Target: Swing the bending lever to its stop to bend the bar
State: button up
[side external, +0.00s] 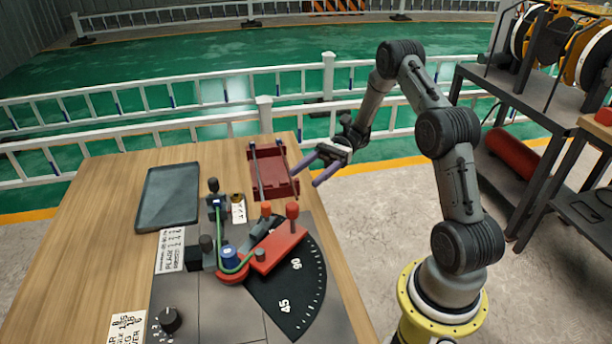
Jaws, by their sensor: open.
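The bending lever (278,250) is a red arm with a red knob (292,211) standing at its outer end. It lies over the black angle dial (290,300), with its outer end near the 90 mark. A green bar (219,235) runs from a dark clamp at the back to the blue post (231,257), where it curves around toward the lever. My gripper (316,171) is open, with two purple fingers apart. It is in the air behind and right of the lever, near the dark red rack, apart from the lever.
A dark flat tray (168,197) lies at the back left. An orange-knobbed handle (266,209) and a black knob (169,319) stand on the bender plate. White railings stand behind.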

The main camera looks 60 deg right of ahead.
jog(key=m+t+h, duration=0.1)
jog(key=m+t, duration=0.2)
jog(key=t, duration=0.2)
send_near(287, 212)
jog(key=x, duration=1.1)
jog(key=shift+w+a, duration=0.15)
jog(key=shift+a, duration=0.15)
grip_shut()
dwell(0.9)
